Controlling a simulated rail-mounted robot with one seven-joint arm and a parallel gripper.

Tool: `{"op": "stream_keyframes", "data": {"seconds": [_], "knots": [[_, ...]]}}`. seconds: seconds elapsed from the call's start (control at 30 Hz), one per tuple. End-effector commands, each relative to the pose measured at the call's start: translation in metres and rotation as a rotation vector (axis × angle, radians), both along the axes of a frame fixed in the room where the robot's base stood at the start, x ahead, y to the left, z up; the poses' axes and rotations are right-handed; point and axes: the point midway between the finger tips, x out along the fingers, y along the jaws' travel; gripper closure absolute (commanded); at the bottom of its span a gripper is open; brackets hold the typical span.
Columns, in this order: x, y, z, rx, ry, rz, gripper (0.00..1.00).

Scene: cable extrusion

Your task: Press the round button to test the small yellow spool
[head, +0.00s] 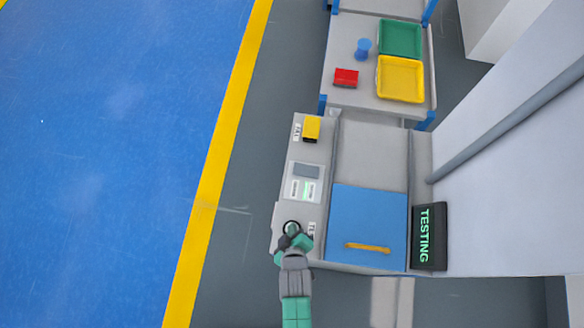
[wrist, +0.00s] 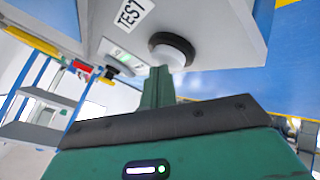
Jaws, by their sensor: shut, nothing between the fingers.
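The round button (head: 291,225) sits on the near end of the grey test station, beside the TEST label. In the wrist view the button (wrist: 173,48) is white with a dark ring. My gripper (head: 294,240) is shut and empty at the button. In the wrist view its fingertips (wrist: 160,75) overlap the button's edge and appear to touch it. The screen (head: 430,237) reads TESTING in green. The blue cover (head: 368,215) with an orange handle is down on the station. No small yellow spool can be made out; the inside under the cover is hidden.
A yellow block (head: 312,128) sits by the FAIL label at the station's far end. A lit panel (head: 303,189) lies between. Behind, a shelf holds a green tray (head: 400,22), a yellow tray (head: 379,88), a red box (head: 346,75) and a blue spool (head: 363,50).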

Motion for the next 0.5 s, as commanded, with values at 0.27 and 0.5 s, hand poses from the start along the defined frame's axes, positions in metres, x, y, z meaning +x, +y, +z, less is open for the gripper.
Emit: {"op": "stream_keyframes", "data": {"seconds": [0.27,0.5], "knots": [[0.000,0.000,0.003,0.000,0.001,0.000,1.00],[-0.001,0.000,0.018,0.000,0.001,0.000,1.00]]}}
